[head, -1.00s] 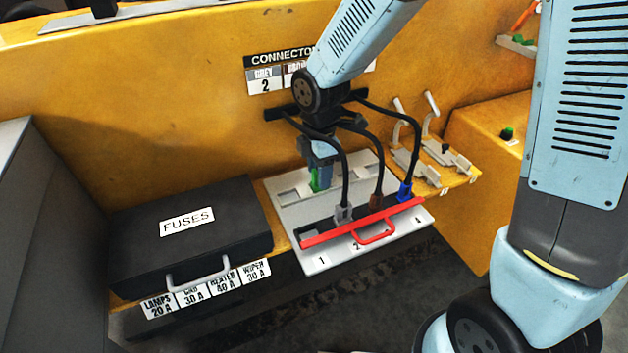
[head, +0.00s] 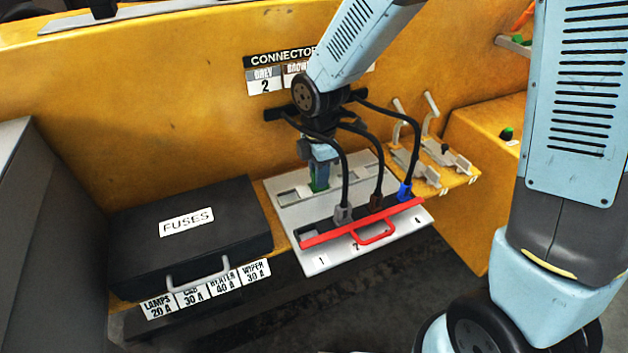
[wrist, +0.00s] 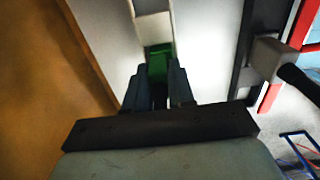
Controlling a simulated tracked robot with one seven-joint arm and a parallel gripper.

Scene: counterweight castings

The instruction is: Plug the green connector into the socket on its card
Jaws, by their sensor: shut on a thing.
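My gripper (head: 320,176) is shut on the green connector (head: 318,186), low over the back of the pale socket board (head: 290,216). In the wrist view the green connector (wrist: 158,62) shows between the fingertips, against a pale raised block (wrist: 153,27). I cannot tell whether it is seated in a socket. Grey (head: 343,213), brown (head: 376,202) and blue (head: 404,191) connectors on black cables stand in the board's front row. The connector card (head: 264,80) on the yellow wall reads grey 2; my arm hides much of it, and no green entry shows.
A red bar with a handle (head: 376,233) runs along the front connectors. Black cables (head: 346,160) arch close beside my gripper. A black fuse box (head: 190,228) stands left; levers (head: 436,150) stand right. The board's front edge carries numbers.

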